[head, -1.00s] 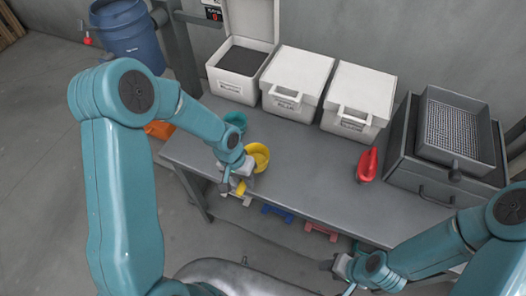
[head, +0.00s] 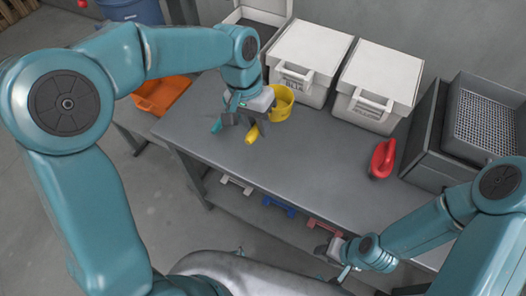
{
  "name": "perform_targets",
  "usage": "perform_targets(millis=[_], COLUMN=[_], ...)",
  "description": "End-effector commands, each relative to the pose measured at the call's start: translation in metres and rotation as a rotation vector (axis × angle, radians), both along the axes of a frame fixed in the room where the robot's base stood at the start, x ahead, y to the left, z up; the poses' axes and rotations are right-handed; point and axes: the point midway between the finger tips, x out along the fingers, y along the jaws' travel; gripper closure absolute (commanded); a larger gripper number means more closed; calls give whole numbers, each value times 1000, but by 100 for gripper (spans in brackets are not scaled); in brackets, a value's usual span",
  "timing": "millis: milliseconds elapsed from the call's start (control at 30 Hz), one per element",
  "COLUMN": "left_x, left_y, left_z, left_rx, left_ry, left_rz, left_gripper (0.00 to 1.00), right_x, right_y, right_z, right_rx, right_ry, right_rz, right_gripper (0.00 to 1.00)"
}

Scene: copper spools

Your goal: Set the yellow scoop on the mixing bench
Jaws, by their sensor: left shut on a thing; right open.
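The yellow scoop (head: 282,102) shows its cup just right of my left gripper and its handle end below the gripper. My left gripper (head: 249,120) is shut on the scoop's handle and hides part of it. The scoop is over the left part of the grey mixing bench (head: 300,155); I cannot tell whether it touches the top. My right gripper (head: 333,258) is open and empty, low in front of the bench's front edge.
A teal item (head: 216,126), mostly hidden, is left of my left gripper. Lidded white bins (head: 310,50) stand along the back. A red scoop (head: 382,158) lies to the right, near a grey sieve box (head: 435,150). An orange container (head: 160,95) is at left. The bench's middle is clear.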

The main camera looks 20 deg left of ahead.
Motion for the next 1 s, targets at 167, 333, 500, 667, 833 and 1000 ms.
perform_targets(millis=[167,333,500,667,833,1000], left_x=[-1,1,3,2,3,3], left_y=[1,0,0,0,0,0], left_z=[-56,-91,-106,-133,-146,-146], left_rx=[1,0,1,1,1,1], left_ry=[6,3,0,4,0,0], left_rz=[1,3,4,5,4,5], left_gripper=[100,100,100,100,100,72], right_x=[0,0,0,0,0,0], right_y=[0,0,0,0,0,0], right_z=[-2,-2,-2,-1,-1,-1], right_rx=[0,0,0,0,0,0], right_ry=[0,0,0,0,0,0], right_rz=[0,0,0,0,0,0], right_gripper=[57,57,57,57,57,57])
